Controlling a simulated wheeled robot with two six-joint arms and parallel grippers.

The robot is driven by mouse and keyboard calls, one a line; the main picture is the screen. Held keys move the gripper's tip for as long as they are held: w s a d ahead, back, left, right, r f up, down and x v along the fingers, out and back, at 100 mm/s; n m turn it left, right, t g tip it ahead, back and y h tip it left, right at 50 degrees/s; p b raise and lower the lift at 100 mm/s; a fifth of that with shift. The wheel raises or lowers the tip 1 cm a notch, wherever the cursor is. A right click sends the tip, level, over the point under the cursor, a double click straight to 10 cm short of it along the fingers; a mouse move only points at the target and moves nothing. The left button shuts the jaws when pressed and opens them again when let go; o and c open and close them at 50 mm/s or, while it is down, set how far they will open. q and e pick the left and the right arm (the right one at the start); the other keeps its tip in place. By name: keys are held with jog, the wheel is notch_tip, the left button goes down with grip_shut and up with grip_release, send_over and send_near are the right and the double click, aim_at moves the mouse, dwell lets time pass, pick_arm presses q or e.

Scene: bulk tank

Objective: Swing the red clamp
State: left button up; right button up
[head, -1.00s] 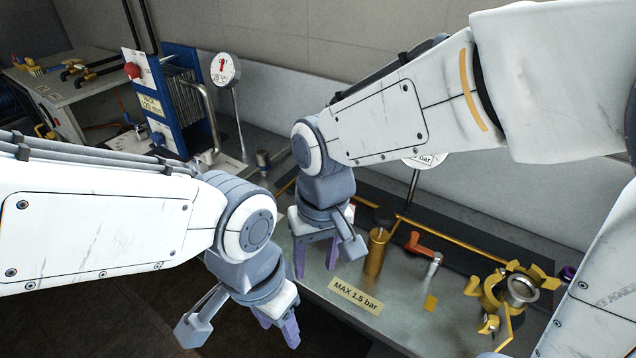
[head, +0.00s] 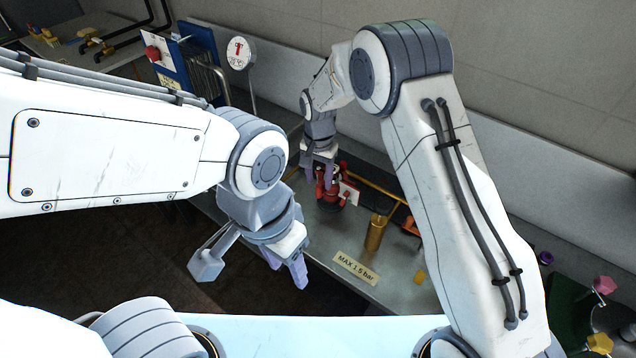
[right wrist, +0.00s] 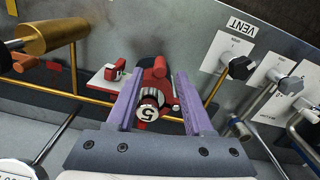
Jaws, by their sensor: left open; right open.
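The red clamp (head: 331,194) shows at the back of the bench in the head view, partly hidden by my right gripper. In the right wrist view the red clamp (right wrist: 156,78) lies between the purple fingers, with a round white end marked "5" facing the camera. My right gripper (head: 322,180) is open around it; in the right wrist view the fingers (right wrist: 160,80) stand on either side, and I cannot tell if they touch it. My left gripper (head: 286,275) is open and empty, in front of the bench edge.
A brass cylinder (head: 376,233) stands right of the clamp, near the "MAX 1.5 bar" label (head: 356,267). A yellow pipe (right wrist: 98,99) runs beside the clamp. A "VENT" plate with a dark knob (right wrist: 241,67) is at right in the wrist view. A dial gauge (head: 238,52) stands behind.

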aim_at(318, 185)
jog(key=shift+f+p, duration=0.5)
jog(key=shift+f, duration=1.55)
jog(key=c, duration=0.8)
grip_shut()
jog(key=shift+w+r, duration=0.1)
